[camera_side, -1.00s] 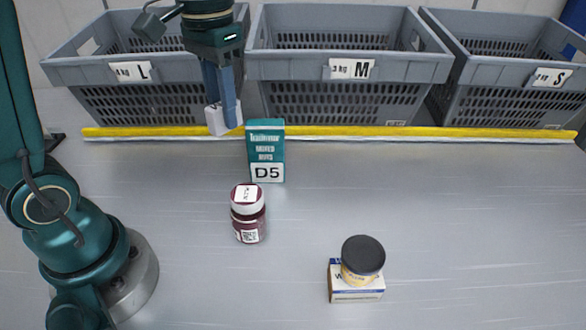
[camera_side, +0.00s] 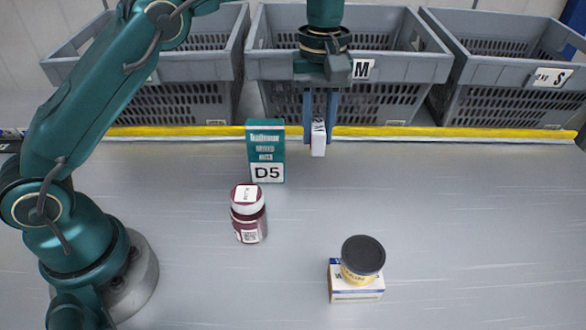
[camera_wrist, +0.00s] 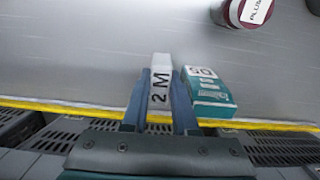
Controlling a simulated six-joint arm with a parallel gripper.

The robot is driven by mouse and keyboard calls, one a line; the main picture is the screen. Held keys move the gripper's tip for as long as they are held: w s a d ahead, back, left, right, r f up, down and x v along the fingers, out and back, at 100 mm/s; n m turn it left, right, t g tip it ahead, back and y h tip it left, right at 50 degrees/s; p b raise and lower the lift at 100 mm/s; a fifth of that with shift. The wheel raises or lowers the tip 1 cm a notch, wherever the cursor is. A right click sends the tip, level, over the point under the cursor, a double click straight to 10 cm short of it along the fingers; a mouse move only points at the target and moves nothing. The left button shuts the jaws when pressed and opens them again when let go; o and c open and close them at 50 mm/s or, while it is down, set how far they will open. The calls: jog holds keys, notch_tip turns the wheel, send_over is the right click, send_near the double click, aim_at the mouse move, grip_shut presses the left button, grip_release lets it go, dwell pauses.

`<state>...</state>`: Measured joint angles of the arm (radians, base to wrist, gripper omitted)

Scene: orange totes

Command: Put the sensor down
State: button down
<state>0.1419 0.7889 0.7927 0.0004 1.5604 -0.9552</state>
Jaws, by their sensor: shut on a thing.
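My gripper (camera_side: 319,128) is shut on a small white block, which I take to be the sensor (camera_side: 318,143). The block hangs between the two blue fingers, in front of the M crate and near the yellow strip, to the right of the teal box.
A teal D5 box (camera_side: 266,152) stands left of my gripper. A dark red jar (camera_side: 248,214) is nearer. A black-lidded jar (camera_side: 362,261) sits on a small box (camera_side: 356,288). Grey crates marked M (camera_side: 420,68) and S (camera_side: 500,90) line the back. The right table area is clear.

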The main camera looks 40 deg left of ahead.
aim_at(319, 199)
jog(key=shift+d+f, duration=0.7)
jog(key=shift+f, duration=0.3)
notch_tip(319, 199, down, 10)
jog(key=shift+r, duration=0.25)
jog(key=c, duration=0.7)
grip_release()
jog(key=shift+f, duration=0.15)
